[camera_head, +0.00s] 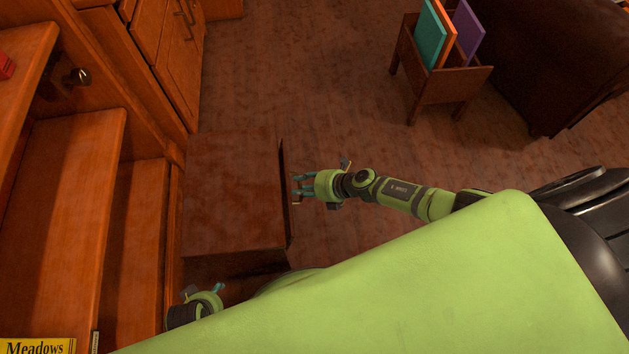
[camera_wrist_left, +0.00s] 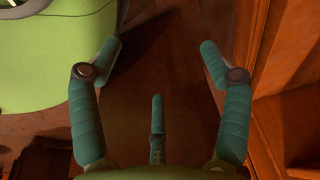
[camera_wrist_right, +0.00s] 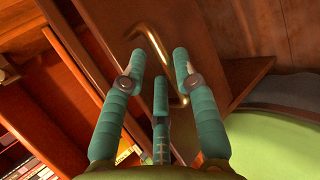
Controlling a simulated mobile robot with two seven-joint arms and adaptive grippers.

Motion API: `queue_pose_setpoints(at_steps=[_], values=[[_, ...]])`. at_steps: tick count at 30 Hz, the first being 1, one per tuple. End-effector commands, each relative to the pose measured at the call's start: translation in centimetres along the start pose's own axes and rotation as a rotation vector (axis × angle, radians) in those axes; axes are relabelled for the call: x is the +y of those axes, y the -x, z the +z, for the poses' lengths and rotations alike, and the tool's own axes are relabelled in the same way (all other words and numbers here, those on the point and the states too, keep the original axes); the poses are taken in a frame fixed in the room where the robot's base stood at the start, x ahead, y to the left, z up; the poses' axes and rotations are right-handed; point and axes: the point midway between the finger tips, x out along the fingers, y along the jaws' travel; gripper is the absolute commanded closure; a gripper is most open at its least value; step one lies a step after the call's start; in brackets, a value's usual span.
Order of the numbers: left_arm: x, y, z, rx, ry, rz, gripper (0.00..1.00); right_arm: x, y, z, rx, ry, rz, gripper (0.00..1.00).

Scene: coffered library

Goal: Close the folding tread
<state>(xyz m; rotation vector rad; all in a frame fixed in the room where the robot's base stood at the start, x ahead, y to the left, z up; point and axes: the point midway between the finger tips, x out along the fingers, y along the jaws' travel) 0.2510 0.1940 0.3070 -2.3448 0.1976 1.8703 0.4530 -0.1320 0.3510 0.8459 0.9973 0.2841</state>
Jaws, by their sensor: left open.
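The folding tread is a dark brown wooden box-like step (camera_head: 235,190) standing out from the cabinet, with a flat top. A brass handle (camera_wrist_right: 155,45) on its panel shows in the right wrist view. My right gripper (camera_head: 300,187) is at the tread's right edge, beside the handle. Its fingers are partly drawn in around the handle bar; whether they grip it I cannot tell. My left gripper (camera_head: 205,295) is low at the near left, in front of the tread's near side. It is open and empty in the left wrist view (camera_wrist_left: 157,60).
Wooden steps (camera_head: 75,165) and a cabinet with drawers (camera_head: 160,45) line the left side. A yellow book (camera_head: 38,346) lies at the bottom left. A wooden rack with coloured folders (camera_head: 440,75) and a dark sofa (camera_head: 545,60) stand at the back right. The floor (camera_head: 300,70) between is clear.

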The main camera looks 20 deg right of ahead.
Motion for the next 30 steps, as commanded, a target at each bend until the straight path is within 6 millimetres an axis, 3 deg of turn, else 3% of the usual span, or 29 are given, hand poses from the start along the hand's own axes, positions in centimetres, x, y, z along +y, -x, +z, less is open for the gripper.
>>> queue_pose_setpoints(at_steps=[6, 30], values=[[0.1, -0.9, 1.0, -0.001, -0.004, 0.001, 0.22, 0.3, 1.1, 0.1, -0.001, 0.001, -0.001, 0.70], [-1.2, -2.9, -0.3, 0.175, -0.034, -0.016, 0.22, 1.6, 6.2, 0.0, -0.001, 0.000, -0.002, 0.70]])
